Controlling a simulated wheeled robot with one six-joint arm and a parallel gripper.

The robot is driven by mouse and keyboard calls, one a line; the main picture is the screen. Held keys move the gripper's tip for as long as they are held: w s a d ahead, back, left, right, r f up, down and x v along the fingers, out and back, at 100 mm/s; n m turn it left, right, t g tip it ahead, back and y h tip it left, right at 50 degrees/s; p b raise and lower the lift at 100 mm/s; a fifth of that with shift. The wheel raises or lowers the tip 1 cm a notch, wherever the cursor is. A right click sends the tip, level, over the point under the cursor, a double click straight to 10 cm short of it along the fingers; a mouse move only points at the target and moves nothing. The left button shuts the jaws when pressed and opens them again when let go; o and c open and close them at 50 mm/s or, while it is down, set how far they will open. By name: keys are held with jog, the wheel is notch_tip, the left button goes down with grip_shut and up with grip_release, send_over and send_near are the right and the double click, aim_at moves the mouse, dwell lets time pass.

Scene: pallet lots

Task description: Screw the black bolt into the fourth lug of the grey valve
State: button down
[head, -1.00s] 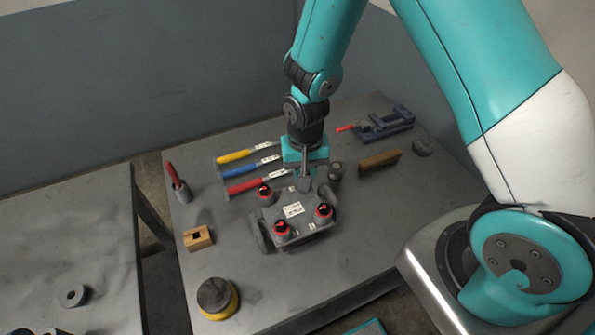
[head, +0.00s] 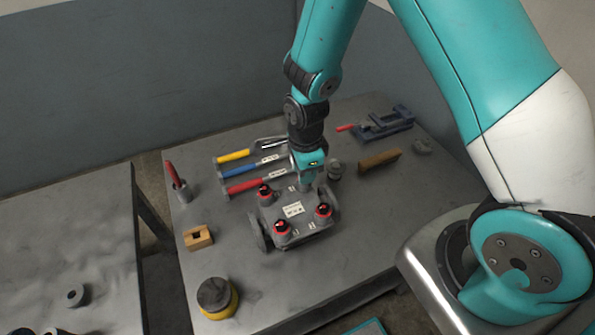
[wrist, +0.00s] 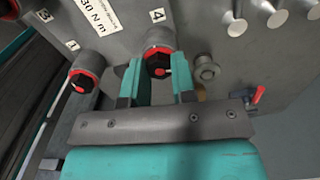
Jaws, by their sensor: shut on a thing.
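The grey valve (head: 305,226) lies on the metal table, with a white label on its top face; the wrist view shows its face too (wrist: 115,48). Three of its corners carry black bolts with red rings in the head view; one of these bolts (wrist: 83,80) shows beside the number 1 in the wrist view. My gripper (head: 307,183) is over the far right corner and hides it in the head view. In the wrist view my gripper (wrist: 158,75) is shut around the black bolt (wrist: 157,62) at the lug marked 4. How deep this bolt sits cannot be told.
Yellow, blue and red-handled tools (head: 245,186) lie behind and left of the valve. A small grey round part (head: 336,169), a wooden block (head: 380,160) and a blue vise (head: 383,124) are to the right. A holed wooden block (head: 198,238) and a yellow-black round thing (head: 217,297) stand left and front.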

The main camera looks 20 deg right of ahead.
jog(key=c, duration=1.1)
grip_release()
jog(key=n, duration=0.6)
jog(key=shift+n, duration=0.3)
jog(key=n, duration=1.1)
jog(key=shift+n, duration=0.3)
jog(key=n, duration=0.6)
